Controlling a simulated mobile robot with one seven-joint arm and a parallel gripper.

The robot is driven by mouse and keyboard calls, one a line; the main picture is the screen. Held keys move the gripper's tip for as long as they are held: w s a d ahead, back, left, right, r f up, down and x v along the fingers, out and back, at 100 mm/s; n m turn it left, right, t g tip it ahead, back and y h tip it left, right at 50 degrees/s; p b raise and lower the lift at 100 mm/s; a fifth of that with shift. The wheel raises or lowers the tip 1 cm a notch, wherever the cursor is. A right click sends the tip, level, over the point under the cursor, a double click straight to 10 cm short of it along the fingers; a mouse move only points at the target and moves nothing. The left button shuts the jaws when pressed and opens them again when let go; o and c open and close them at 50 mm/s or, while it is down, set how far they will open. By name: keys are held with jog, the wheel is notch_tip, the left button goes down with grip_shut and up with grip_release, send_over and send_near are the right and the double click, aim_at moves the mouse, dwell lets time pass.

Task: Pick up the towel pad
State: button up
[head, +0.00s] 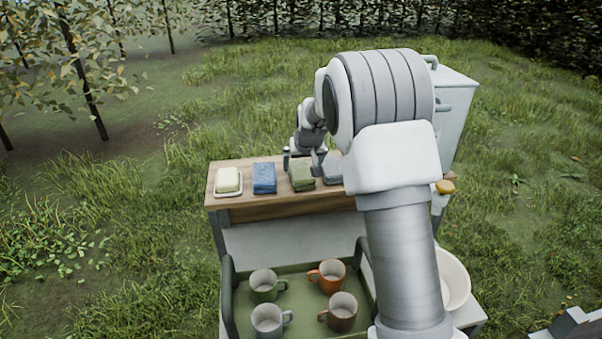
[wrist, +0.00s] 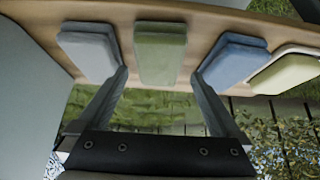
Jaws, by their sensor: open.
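Three folded towel pads lie in a row on a wooden-topped table (head: 240,208): a blue one (head: 264,178), a green one (head: 301,176) and a grey one (head: 332,168) partly hidden by my arm. In the wrist view the row shows reversed, with the grey pad (wrist: 88,50), the green pad (wrist: 160,52) and the blue pad (wrist: 231,62). My gripper (wrist: 161,78) is open and empty. The green pad appears between its fingers in the wrist view. In the head view my gripper (head: 303,160) is by the green pad; contact cannot be told.
A pale yellow block (head: 227,179) on a white dish sits at the table's left end. A green tray (head: 292,285) with several mugs stands in front. A white basin (head: 455,283) is at right. A pale cabinet (head: 455,115) stands behind my arm. Grass surrounds the table.

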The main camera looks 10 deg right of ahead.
aim_at(301, 169)
jog(key=shift+w+p+x, duration=0.25)
jog(key=shift+p+x, duration=0.6)
jog(key=shift+x, duration=1.8)
jog(key=shift+r, duration=0.15)
jog(key=shift+c, duration=0.2)
jog(key=c, duration=1.1)
jog(key=shift+r, duration=0.1)
jog(key=shift+r, duration=0.6)
notch_tip(301, 169, up, 3)
jog(key=shift+b, duration=0.65)
jog(key=s+d+r, duration=0.2)
jog(key=d, duration=0.1)
jog(key=s+d+r+b, duration=0.1)
jog(key=s+d+r, duration=0.1)
jog(key=d, duration=0.1)
jog(key=s+d+r+b, duration=0.1)
jog(key=s+d+r, duration=0.1)
jog(key=d, duration=0.1)
jog(key=shift+s+d+r, duration=0.3)
jog(key=shift+s+d, duration=0.05)
jog(key=shift+s, duration=0.05)
